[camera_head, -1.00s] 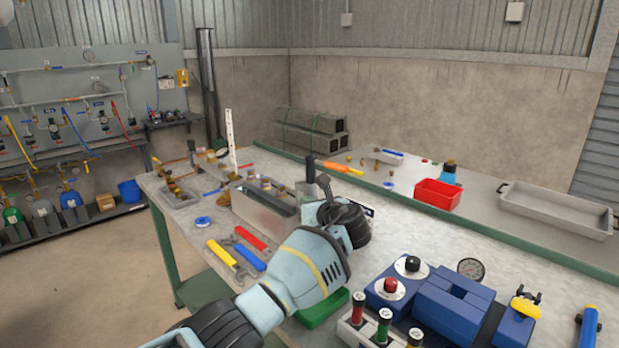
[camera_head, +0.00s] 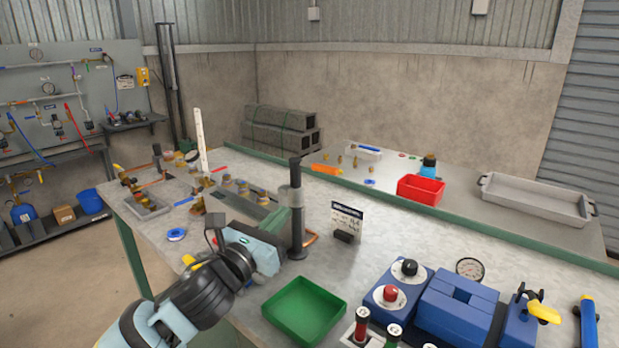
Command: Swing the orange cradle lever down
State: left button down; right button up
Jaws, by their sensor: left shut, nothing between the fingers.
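A dark upright post (camera_head: 297,210) stands on the near bench, with a grey collar around its upper part. A short orange bar (camera_head: 311,239) shows low beside its right side; I cannot tell whether this is the cradle lever. My left gripper (camera_head: 215,224) is shut and empty, pointing up to the left of the post and apart from it. Its light blue and black wrist hides part of the bench and the hand tools there. A long grey cradle-like block (camera_head: 243,206) lies behind the gripper, partly hidden. My right gripper is not in view.
A green tray (camera_head: 304,309) lies right of my left wrist. A small sign (camera_head: 346,219) stands behind it. A blue clamp-like unit (camera_head: 455,305) fills the front right. A red bin (camera_head: 420,190) and grey tray (camera_head: 535,198) sit on the back bench.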

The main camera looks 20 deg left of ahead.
pick_arm(q)
jog(key=shift+s+d+r, duration=0.1)
jog(key=shift+s, duration=0.05)
send_near(324, 172)
jog(key=x, duration=0.7)
jog(key=shift+p, duration=0.35)
dwell(0.5)
